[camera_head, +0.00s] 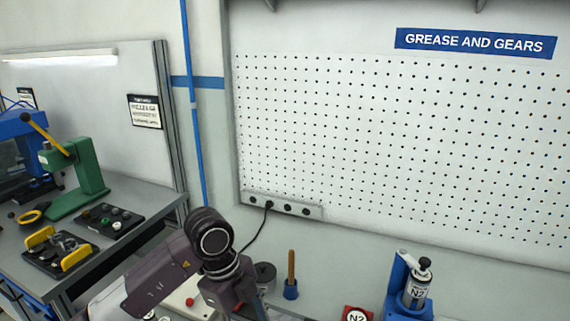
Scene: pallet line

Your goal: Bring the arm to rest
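One of my arms comes in from the lower left, with its dark grey-purple links bent at a round joint in the lower middle. From that joint a link runs down to the bottom edge of the picture. No gripper fingers can be made out on it; its end is cut off by the bottom edge. My other arm does not show. I cannot tell whether anything is held.
The arm is in front of a bench with a brush in a blue cup (291,289), a red N2 block (356,313) and a blue stand with an N2 cylinder (413,290). A pegboard (400,140) rises behind. A left bench holds a green press (80,175).

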